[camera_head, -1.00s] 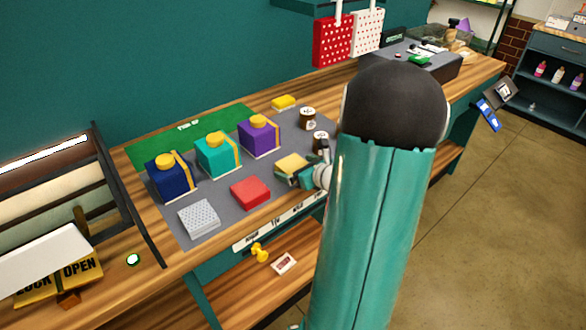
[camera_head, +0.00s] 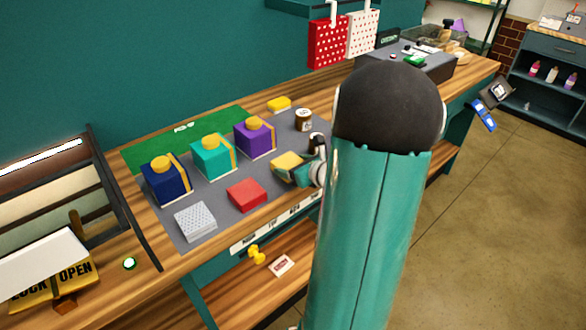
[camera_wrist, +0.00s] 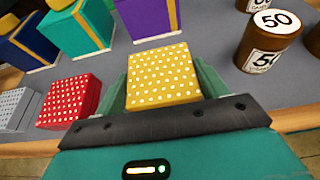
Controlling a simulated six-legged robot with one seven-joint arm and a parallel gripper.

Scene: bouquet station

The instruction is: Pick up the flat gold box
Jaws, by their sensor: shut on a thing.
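The flat gold box (camera_wrist: 163,76) has white dots and sits between the two fingers of my gripper (camera_wrist: 164,84) in the wrist view. My gripper is shut on it, one finger along each side. In the head view the gold box (camera_head: 287,161) shows at the front right of the grey mat, with my gripper (camera_head: 290,170) around it. Whether the box still touches the mat is hard to tell. My arm hides part of the bench to the right.
A flat red box (camera_head: 246,195) and a flat silver box (camera_head: 195,221) lie to the left. Navy (camera_head: 164,181), teal (camera_head: 212,157) and purple (camera_head: 255,138) gift boxes stand behind. Brown jars (camera_wrist: 270,38) marked 50 stand close on the right.

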